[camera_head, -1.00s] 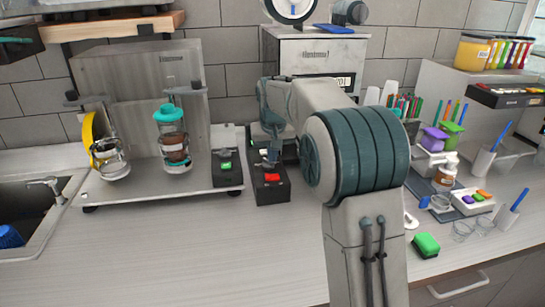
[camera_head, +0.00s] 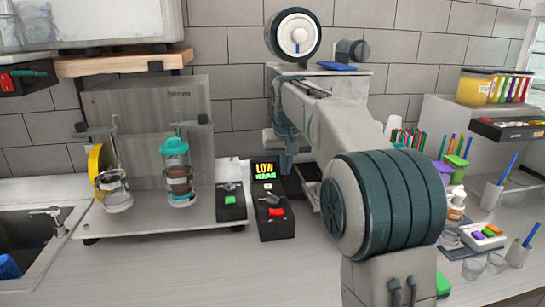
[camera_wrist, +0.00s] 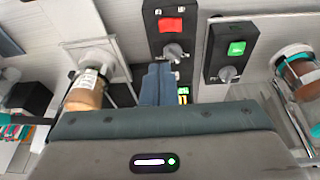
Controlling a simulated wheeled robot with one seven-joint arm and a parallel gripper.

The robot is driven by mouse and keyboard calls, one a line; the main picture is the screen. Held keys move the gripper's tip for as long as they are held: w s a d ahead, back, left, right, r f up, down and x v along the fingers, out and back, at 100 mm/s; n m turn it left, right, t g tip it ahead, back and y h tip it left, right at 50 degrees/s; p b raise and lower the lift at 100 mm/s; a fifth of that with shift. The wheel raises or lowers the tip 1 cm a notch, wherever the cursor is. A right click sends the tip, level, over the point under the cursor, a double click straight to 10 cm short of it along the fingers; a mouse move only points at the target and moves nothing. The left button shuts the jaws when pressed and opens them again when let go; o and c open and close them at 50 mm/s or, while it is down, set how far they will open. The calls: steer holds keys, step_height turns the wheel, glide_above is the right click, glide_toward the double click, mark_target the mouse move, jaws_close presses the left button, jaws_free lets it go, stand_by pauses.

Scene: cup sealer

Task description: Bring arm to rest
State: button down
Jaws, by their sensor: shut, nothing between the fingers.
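My arm spans the right-middle of the head view, and my gripper (camera_head: 287,165) hangs in front of the machine at the back wall. In the wrist view the two blue-grey fingers (camera_wrist: 158,85) are together with nothing between them. In the head view the gripper is just right of a lit display reading LOW (camera_head: 265,170). It appears apart from the black box with a red switch (camera_head: 276,212) and a dial, which also shows beyond the fingers in the wrist view (camera_wrist: 170,25). My arm hides part of the machine and counter.
A stand at left holds a teal-lidded jar (camera_head: 176,165) and a glass jar with a yellow part (camera_head: 95,165). A black box with a green switch (camera_head: 230,200) is beside them. Cups, pens and trays (camera_head: 485,237) crowd the right. The front counter (camera_head: 190,275) is clear.

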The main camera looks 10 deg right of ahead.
steer(key=s+d+f, duration=0.1)
steer(key=s+f, duration=0.3)
steer(key=s, duration=0.7)
steer(key=s+d+f, duration=0.1)
steer(key=s+f, duration=0.4)
steer(key=s, duration=0.6)
steer(key=s+d+f, duration=0.1)
steer(key=s+f, duration=0.4)
steer(key=s, duration=0.6)
steer(key=shift+s+d, duration=0.2)
steer(key=shift+d, duration=0.15)
